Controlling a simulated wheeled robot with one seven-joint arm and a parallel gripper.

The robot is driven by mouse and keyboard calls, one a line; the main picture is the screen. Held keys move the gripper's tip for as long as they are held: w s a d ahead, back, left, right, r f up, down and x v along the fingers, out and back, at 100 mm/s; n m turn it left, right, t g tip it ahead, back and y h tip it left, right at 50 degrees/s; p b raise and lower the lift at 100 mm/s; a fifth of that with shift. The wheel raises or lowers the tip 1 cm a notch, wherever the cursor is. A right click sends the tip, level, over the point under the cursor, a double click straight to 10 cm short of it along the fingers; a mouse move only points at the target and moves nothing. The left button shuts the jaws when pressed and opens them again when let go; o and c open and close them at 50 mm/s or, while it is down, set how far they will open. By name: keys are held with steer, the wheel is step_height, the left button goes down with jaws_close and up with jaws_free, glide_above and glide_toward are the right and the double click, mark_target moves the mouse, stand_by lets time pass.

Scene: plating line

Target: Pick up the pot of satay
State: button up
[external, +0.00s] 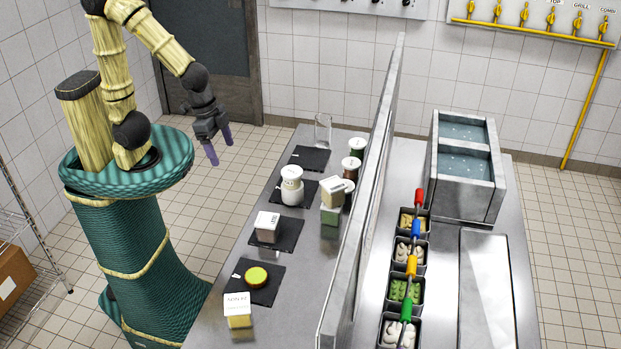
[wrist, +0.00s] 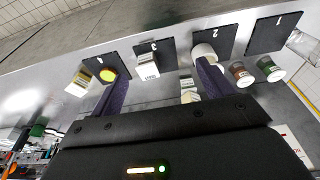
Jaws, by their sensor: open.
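Two small pots with white lids stand on the counter's far side by the divider. One has brown contents (external: 351,167) and the other is green (external: 357,147). In the wrist view the brown pot (wrist: 241,74) and the green pot (wrist: 270,69) stand side by side at the right. Their labels are too small to read; the brown one looks most like satay. My gripper (external: 220,152) is open and empty, with purple fingers. It hangs in the air left of the counter, well apart from the pots. The fingers also show in the wrist view (wrist: 163,76).
Numbered black mats line the counter. Mat 1 (external: 309,158) is bare; others hold a white jar (external: 291,185), a white box (external: 268,227) and a yellow-green disc (external: 257,276). A clear glass (external: 323,131) and tall divider (external: 366,190) bound the space.

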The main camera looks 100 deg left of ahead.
steer(key=w+a+n+t+h, duration=0.5)
steer(key=w+a+n, duration=0.9)
steer(key=n, duration=0.8)
steer(key=w+a+r+n+t+y+p, duration=0.1)
steer(key=w+a+n+t, duration=0.15)
steer(key=a+n, duration=0.5)
steer(key=w+a+n+t+y, duration=0.1)
steer(key=a+n+t+y, duration=0.3)
steer(key=a, duration=0.7)
step_height(320, 180, down, 16)
steer(key=h, duration=0.2)
steer(key=shift+w+d+r+n+g, duration=0.15)
steer(key=shift+d+n+g, duration=0.1)
steer(key=shift+n+g, duration=0.1)
